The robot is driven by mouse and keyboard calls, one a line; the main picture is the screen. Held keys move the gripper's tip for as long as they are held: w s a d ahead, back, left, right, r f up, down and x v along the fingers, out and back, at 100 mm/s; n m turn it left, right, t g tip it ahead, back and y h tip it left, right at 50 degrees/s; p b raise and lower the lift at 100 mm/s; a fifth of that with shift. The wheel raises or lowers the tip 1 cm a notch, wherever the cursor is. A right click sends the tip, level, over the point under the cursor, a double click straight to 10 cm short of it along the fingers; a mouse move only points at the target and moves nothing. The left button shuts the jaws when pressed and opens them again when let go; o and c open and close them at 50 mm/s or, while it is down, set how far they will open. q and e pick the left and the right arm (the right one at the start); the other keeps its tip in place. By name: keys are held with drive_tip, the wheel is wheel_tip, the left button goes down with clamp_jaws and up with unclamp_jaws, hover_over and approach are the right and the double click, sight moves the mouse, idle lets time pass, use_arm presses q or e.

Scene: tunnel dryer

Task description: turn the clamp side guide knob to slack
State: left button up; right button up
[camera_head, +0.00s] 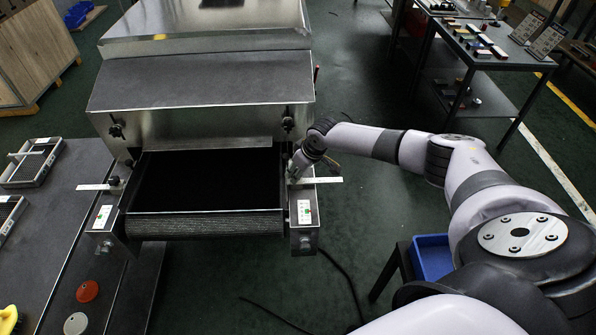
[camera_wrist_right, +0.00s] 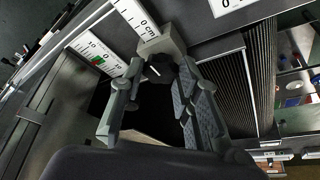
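My right gripper (camera_head: 300,164) is at the right side rail of the dryer's belt infeed. In the right wrist view its two fingers (camera_wrist_right: 160,80) stand apart, one on each side of a dark knob (camera_wrist_right: 160,70) with a pale line on it. The knob sits below a grey block at the end of a white scale strip. I cannot tell whether the fingers press on it. In the head view the gripper mostly hides this knob. A matching dark knob (camera_head: 115,183) shows on the left rail. My left gripper is not in view.
The dark belt (camera_head: 205,178) lies between the rails, under the steel hood (camera_head: 200,80). Scale strips stick out at both sides, the right one (camera_head: 322,180) beside my gripper. A blue bin (camera_head: 432,258) stands below my right arm. A grey table is at the left.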

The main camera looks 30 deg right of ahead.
drive_tip(key=c, duration=0.6)
drive_tip(key=shift+d+f+n+y+b, duration=0.1)
drive_tip(key=shift+f+n+y+b, duration=0.2)
drive_tip(key=shift+n+b, duration=0.55)
drive_tip(key=n+g+y+b, duration=0.1)
drive_tip(key=n+b, duration=0.3)
drive_tip(key=n+g+y+b, duration=0.1)
drive_tip(key=n+b, duration=0.3)
drive_tip(key=b, duration=0.1)
drive_tip(key=n+g+y+b, duration=0.1)
drive_tip(key=n+b, duration=0.3)
drive_tip(key=shift+w+d+g+b, duration=0.2)
drive_tip(key=shift+w+g+b, duration=0.1)
drive_tip(key=shift+w+b, duration=0.1)
drive_tip(key=n+b, duration=0.2)
drive_tip(key=n+g+b, duration=0.1)
drive_tip(key=n+b, duration=0.1)
drive_tip(key=shift+w+r+g, duration=0.1)
drive_tip(key=shift+r+g, duration=0.1)
drive_tip(key=shift+g, duration=0.1)
drive_tip(key=shift+n, duration=0.25)
drive_tip(key=shift+r, duration=0.1)
